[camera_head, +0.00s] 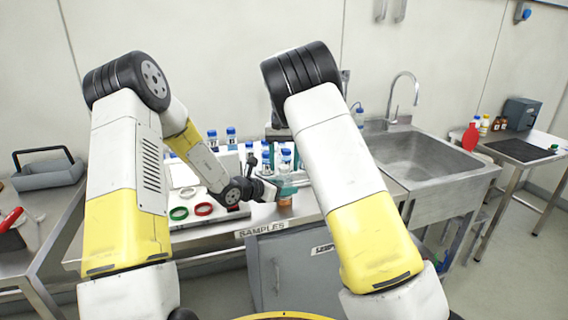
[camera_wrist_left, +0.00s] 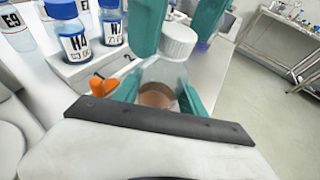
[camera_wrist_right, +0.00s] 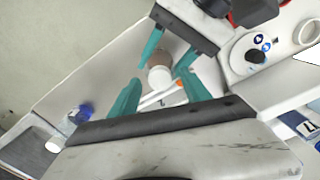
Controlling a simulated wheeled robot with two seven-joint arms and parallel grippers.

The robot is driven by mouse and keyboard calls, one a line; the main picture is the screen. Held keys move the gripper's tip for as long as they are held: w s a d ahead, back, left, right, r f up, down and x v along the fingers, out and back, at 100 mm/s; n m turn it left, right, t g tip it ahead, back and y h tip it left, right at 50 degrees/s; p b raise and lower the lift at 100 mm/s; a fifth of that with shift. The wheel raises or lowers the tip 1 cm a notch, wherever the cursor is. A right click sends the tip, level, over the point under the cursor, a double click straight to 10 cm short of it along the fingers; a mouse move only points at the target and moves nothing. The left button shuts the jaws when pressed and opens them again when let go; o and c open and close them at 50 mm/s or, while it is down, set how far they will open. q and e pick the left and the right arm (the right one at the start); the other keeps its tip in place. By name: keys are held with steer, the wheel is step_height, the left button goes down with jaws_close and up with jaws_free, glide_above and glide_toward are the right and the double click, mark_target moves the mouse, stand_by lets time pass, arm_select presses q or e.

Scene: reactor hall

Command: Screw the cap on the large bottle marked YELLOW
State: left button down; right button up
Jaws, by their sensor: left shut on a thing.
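My left gripper (camera_head: 284,188) is shut on a clear bottle (camera_wrist_left: 160,95) with brownish contents, low in front of the sample bench in the head view. A white ridged cap (camera_wrist_left: 178,41) sits on top of the bottle's neck; how tight it is cannot be told. No YELLOW marking is readable. My right gripper (camera_wrist_right: 160,76) is open, its teal fingers apart. In the left wrist view, teal fingers stand beside and behind the cap. In the head view, part of the right gripper shows above the bottle, partly hidden by my right arm.
Blue-capped bottles (camera_wrist_left: 74,42) stand in a rack beside the held bottle. Red and green rings (camera_head: 203,209) lie on the bench to the left. A sink (camera_head: 425,160) is to the right. A side table (camera_head: 520,150) with small bottles and a dark box stands further right.

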step_height(320, 180, up, 12)
stand_by(0.6)
arm_select(q)
steer(key=c, duration=0.6)
jaws_free()
steer(key=v, duration=0.7)
steer(key=shift+s+a+r, duration=0.15)
steer(key=shift+s+a, duration=0.1)
